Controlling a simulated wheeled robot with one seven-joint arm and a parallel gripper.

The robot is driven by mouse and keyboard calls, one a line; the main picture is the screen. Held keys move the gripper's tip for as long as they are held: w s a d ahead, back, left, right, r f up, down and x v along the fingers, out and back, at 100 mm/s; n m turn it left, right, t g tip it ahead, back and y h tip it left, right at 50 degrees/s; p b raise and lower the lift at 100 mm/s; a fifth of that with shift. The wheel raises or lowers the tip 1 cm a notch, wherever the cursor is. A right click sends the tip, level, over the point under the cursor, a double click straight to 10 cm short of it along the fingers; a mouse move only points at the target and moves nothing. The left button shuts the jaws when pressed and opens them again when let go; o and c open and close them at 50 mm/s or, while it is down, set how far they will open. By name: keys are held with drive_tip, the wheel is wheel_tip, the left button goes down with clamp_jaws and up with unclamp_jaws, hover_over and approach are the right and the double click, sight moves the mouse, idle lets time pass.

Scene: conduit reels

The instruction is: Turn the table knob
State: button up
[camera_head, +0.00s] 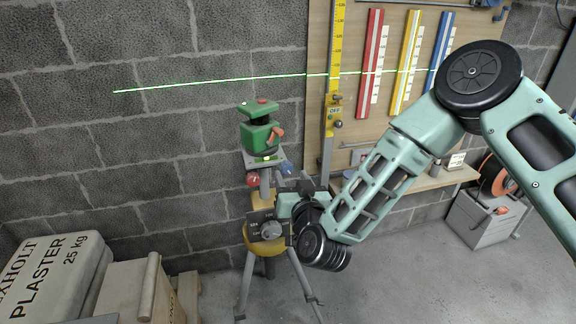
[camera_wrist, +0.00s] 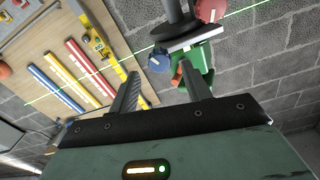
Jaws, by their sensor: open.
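A green laser level (camera_head: 259,135) stands on a small grey table (camera_head: 262,160) on top of a tripod (camera_head: 248,272). A blue knob (camera_head: 287,169) is on the table's right side and a red knob (camera_head: 253,179) is below its left side. I cannot tell which is the table knob. In the wrist view my gripper (camera_wrist: 159,72) is open and empty. The blue knob (camera_wrist: 159,61) shows between and beyond its fingertips, apparently untouched. The red knob (camera_wrist: 210,9) is at the top, and the green level (camera_wrist: 202,66) is behind the right finger.
A dial panel (camera_head: 269,229) is on the tripod's yellow body. A yellow staff (camera_head: 336,60) and a pegboard (camera_head: 390,90) with coloured rulers stand behind. A plaster sack (camera_head: 48,275) and wooden box (camera_head: 135,285) are at lower left. A grey reel box (camera_head: 482,218) is at right.

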sight(288, 170)
drive_tip(key=shift+p+x, duration=0.35)
drive_tip(key=shift+x, duration=1.7)
drive_tip(key=shift+c, duration=0.2)
drive_tip(key=c, duration=1)
drive_tip(key=shift+o, duration=0.3)
drive_tip(key=shift+f+m+b, duration=0.1)
drive_tip(key=shift+m+b, duration=0.3)
drive_tip(key=shift+b, duration=0.35)
drive_tip(key=o, duration=1)
drive_tip(key=shift+s, duration=0.1)
